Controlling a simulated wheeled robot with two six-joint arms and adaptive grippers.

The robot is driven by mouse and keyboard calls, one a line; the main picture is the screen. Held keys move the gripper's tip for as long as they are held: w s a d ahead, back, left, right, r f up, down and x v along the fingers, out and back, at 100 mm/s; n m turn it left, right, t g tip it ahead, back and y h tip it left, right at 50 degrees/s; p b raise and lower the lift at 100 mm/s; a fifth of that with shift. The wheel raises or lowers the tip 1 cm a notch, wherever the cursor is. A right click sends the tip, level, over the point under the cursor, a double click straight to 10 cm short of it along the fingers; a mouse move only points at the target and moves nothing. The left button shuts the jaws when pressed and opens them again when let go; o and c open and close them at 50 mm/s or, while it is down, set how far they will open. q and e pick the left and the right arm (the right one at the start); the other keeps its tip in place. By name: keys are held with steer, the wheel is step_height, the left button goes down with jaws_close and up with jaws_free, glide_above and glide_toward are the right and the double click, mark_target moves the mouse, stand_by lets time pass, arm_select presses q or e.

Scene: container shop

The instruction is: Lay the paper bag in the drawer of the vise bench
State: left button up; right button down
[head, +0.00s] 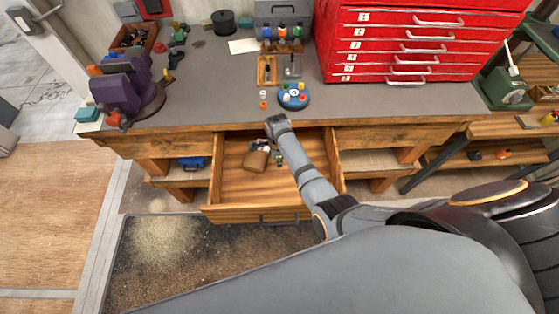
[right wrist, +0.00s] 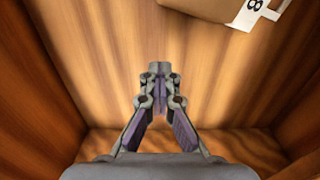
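The paper bag (head: 256,161) is brown and lies in the left part of the open drawer (head: 225,188) under the bench top. In the right wrist view the bag (right wrist: 205,8) shows at the top edge, with a white label marked 8. My right gripper (head: 279,161) is over the drawer just right of the bag, partly hidden by my arm. In the wrist view the right gripper (right wrist: 160,70) has its fingertips together with nothing between them, apart from the bag. My left gripper is not in view.
The bench top (head: 210,88) holds a purple vise (head: 128,90), a red tool chest (head: 385,50), a blue round holder (head: 293,97) and small wooden racks. A blue case (head: 190,163) sits on the shelf left of the drawer. The drawer's front and right floor are bare.

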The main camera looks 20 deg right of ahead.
steer(key=shift+f, duration=0.55)
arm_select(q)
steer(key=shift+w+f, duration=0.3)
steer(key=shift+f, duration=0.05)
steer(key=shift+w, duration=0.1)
arm_select(e)
steer(key=c, duration=2.1)
jaws_free()
steer(key=o, duration=0.5)
steer(key=shift+r, duration=0.15)
step_height(320, 180, up, 12)
steer(key=shift+a, duration=0.1)
